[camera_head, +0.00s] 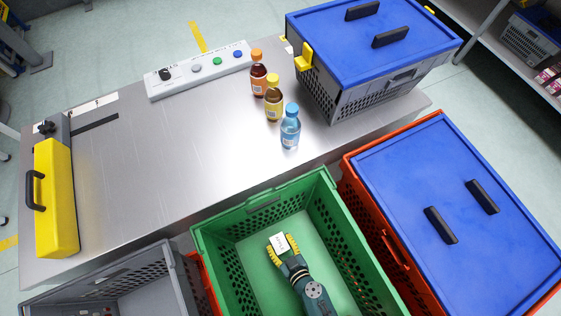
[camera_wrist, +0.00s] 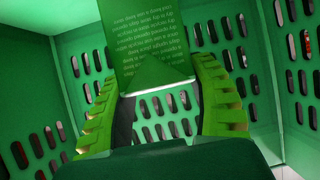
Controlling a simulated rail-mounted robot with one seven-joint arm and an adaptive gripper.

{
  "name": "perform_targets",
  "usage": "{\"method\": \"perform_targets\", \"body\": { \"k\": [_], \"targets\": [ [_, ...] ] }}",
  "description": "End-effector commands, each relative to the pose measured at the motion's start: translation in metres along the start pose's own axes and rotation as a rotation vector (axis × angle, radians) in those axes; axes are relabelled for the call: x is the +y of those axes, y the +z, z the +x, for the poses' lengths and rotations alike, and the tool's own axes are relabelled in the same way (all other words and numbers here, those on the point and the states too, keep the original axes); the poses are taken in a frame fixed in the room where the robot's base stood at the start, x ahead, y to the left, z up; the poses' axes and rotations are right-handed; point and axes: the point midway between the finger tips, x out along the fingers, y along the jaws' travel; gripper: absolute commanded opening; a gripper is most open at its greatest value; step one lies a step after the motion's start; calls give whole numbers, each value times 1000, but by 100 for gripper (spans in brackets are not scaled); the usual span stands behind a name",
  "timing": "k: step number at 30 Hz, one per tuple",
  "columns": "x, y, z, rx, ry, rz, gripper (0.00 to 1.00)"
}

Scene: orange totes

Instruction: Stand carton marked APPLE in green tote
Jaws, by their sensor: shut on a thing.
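The green tote (camera_head: 212,254) stands in front of the metal table, open at the top. My gripper (camera_head: 282,250) is down inside it, with its yellow fingers on either side of a small white-topped carton (camera_head: 278,241). The carton's top carries dark lettering, too small to read surely. In the wrist view the carton (camera_wrist: 150,50) shows a face with lines of printed text between the two fingers (camera_wrist: 160,95), tinted green by the light. Its lower edge shows between the fingers, with the perforated tote wall behind. I cannot tell whether it touches the tote floor.
A red tote with a blue lid (camera_head: 450,200) stands close on the right. A grey tote (camera_head: 130,285) is on the left. Three bottles (camera_head: 273,100), a grey crate with a blue lid (camera_head: 370,50) and a yellow case (camera_head: 56,200) are on the table.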

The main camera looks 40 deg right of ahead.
Motion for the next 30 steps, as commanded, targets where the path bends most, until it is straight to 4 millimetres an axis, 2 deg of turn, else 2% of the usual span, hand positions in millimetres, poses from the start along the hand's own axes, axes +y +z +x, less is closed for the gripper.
{"method": "perform_targets", "body": {
  "k": [1,2,13,14,18,30],
  "targets": [
    [1,13,8,1,3,3,17],
    [1,15,9,2,2,1,17],
    [0,17,10,1,0,0,17],
    [0,17,9,0,0,0,60],
    [0,16,9,-1,0,0,84],
    [0,16,9,-1,0,0,84]
  ]
}}
